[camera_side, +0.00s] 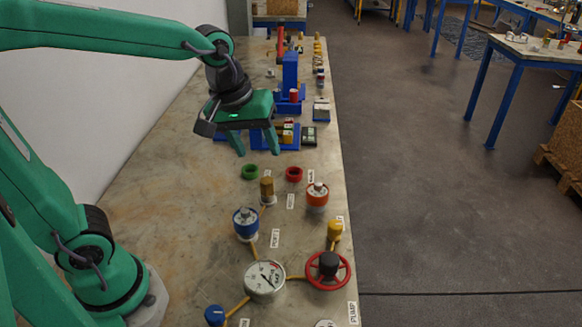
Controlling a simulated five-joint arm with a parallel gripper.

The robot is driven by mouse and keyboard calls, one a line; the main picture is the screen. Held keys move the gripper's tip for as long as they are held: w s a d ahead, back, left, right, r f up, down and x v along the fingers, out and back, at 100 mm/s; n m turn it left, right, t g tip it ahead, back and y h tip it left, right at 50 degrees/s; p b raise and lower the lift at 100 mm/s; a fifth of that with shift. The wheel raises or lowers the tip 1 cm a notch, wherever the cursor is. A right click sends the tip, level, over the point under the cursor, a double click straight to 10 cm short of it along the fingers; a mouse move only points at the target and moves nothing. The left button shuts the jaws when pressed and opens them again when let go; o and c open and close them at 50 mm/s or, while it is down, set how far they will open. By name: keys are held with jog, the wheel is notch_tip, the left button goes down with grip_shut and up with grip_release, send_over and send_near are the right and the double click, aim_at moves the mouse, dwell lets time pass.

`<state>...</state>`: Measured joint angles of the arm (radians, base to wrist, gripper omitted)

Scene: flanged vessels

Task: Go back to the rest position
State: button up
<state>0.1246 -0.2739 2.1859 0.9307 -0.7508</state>
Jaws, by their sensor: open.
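My gripper (255,143) is in the upper middle of the side view, pointing down with its two green fingers spread apart. Nothing shows between the fingers. It hangs above the bench, in front of the blue fixtures and beyond a green ring (250,172). A red ring (294,174) lies to the right of the green one. A blue-bodied vessel (246,224) and an orange-red vessel (317,195) stand nearer the camera, apart from the gripper. My arm reaches in from the left.
A round gauge (264,281), a red handwheel (329,270) and yellow pipes occupy the near bench. A blue stand (290,75) and small parts line the far right side. The left of the bench (165,190) is bare. A white wall borders it at left.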

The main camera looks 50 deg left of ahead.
jog(key=s+a+m+t, duration=0.2)
jog(key=s+a+m, duration=0.2)
jog(key=s+m, duration=0.3)
jog(key=shift+s, duration=1.45)
